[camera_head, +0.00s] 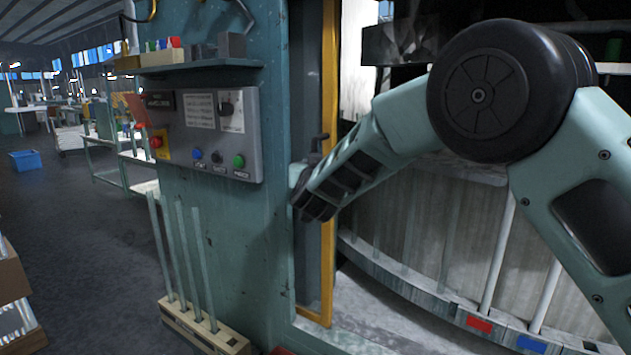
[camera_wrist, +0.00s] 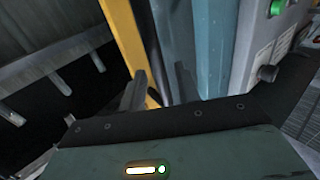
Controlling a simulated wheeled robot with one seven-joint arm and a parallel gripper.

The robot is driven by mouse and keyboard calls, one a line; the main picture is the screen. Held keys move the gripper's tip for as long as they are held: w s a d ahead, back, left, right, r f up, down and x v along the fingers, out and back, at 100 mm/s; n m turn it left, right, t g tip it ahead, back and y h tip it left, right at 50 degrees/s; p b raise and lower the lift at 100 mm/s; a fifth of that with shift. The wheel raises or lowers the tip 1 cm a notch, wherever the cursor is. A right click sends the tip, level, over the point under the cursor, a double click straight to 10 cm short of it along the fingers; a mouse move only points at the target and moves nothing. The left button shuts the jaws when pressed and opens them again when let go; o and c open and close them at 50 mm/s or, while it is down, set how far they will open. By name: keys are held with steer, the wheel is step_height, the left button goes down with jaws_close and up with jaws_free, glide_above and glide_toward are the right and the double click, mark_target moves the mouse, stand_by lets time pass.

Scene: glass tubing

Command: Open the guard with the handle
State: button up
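The guard's yellow frame edge (camera_head: 328,90) stands upright beside the green machine column, and it also shows in the wrist view (camera_wrist: 124,38). The guard looks slid aside, with the machine's interior in view to its right. A small dark piece (camera_head: 318,143) sticks out at the yellow edge; I cannot tell whether it is the handle or part of my gripper. My gripper (camera_wrist: 160,85) has its two dark fingers apart, with the yellow edge and a blue-grey panel (camera_wrist: 175,40) behind them. No handle shows clearly between the fingers. In the head view my arm hides most of the gripper.
A control box (camera_head: 207,135) with buttons is mounted on the column left of the guard. Below it, glass tubes stand in a wooden rack (camera_head: 205,330). Inside the machine, white rods stand on a curved rail (camera_head: 450,305) with red and blue markers. Floor is open at left.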

steer(key=s+b, duration=0.3)
steer(key=s, duration=1.2)
steer(key=shift+s+a+b, duration=0.25)
steer(key=shift+a+b, duration=0.05)
steer(key=shift+b, duration=0.1)
steer(key=s+a+f+n+g+y, duration=0.1)
steer(key=s+f+n+g+y, duration=0.2)
steer(key=s+f+g, duration=0.5)
steer(key=s+a+f+n+g+y, duration=0.2)
steer(key=s+f+n+g+y, duration=0.15)
steer(key=s, duration=0.85)
steer(key=s+d+f+g+h, duration=0.2)
steer(key=s+d+f+g, duration=0.1)
steer(key=s+d, duration=0.3)
steer(key=s+d+f+n+g+h, duration=0.1)
steer(key=s+d+f+g+h, duration=0.2)
steer(key=s+d, duration=0.4)
steer(key=s+f, duration=0.1)
steer(key=s, duration=0.2)
steer(key=shift+s+d, duration=0.15)
steer(key=shift+s, duration=0.15)
steer(key=shift+n+g, duration=0.25)
